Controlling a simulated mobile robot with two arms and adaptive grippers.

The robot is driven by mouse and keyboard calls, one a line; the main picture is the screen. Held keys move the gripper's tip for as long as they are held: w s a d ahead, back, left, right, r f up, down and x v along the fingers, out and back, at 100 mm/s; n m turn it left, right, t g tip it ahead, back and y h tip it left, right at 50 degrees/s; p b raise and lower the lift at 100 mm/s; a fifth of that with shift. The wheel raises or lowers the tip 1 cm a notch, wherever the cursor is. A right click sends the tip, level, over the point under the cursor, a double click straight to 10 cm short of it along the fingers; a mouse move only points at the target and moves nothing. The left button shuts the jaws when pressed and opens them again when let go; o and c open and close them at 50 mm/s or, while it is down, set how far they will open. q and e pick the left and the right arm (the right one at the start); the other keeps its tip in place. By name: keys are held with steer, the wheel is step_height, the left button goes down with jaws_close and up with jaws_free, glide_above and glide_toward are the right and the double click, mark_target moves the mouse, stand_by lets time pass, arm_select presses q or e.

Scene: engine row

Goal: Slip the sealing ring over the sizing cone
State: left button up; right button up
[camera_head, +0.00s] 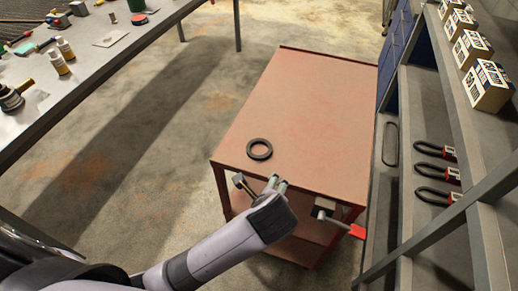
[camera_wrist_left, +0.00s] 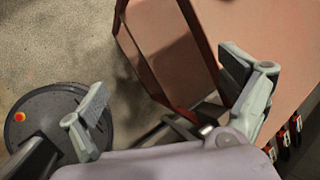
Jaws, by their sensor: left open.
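The sealing ring (camera_head: 249,152), a dark flat ring, lies on the top of the reddish cart (camera_head: 310,95), near its front-left part. My left gripper (camera_head: 276,183) is at the cart's front edge, just short of the ring and apart from it. In the left wrist view the gripper (camera_wrist_left: 165,85) has its two fingers wide apart with nothing between them; the ring does not show there. I cannot make out the sizing cone in either view. My right gripper is not in view.
The cart top is otherwise bare. A grey shelf rack (camera_head: 408,225) with boxes (camera_head: 487,86) and looped parts stands close on the right. A workbench (camera_head: 100,62) with bottles and small items is at the upper left.

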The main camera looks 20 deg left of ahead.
arm_select(q)
steer(key=w+d+r+m+t+y, duration=0.1)
steer(key=w+r+m+t+y, duration=0.2)
steer(key=w+r+m, duration=0.5)
steer(key=shift+m, duration=0.4)
steer(key=x, duration=0.4)
steer(key=s+f+x, duration=0.1)
steer(key=x, duration=0.2)
steer(key=f+p+x, duration=0.1)
steer(key=x, duration=0.3)
steer(key=shift+f, duration=0.25)
steer(key=x, duration=0.2)
steer(key=p+x, duration=0.1)
steer(key=x, duration=0.1)
steer(key=shift+w+a, duration=0.35)
steer(key=shift+w+a+f, duration=0.15)
steer(key=shift+w+f, duration=0.05)
steer(key=shift+w, duration=0.1)
steer(key=shift+c, duration=0.5)
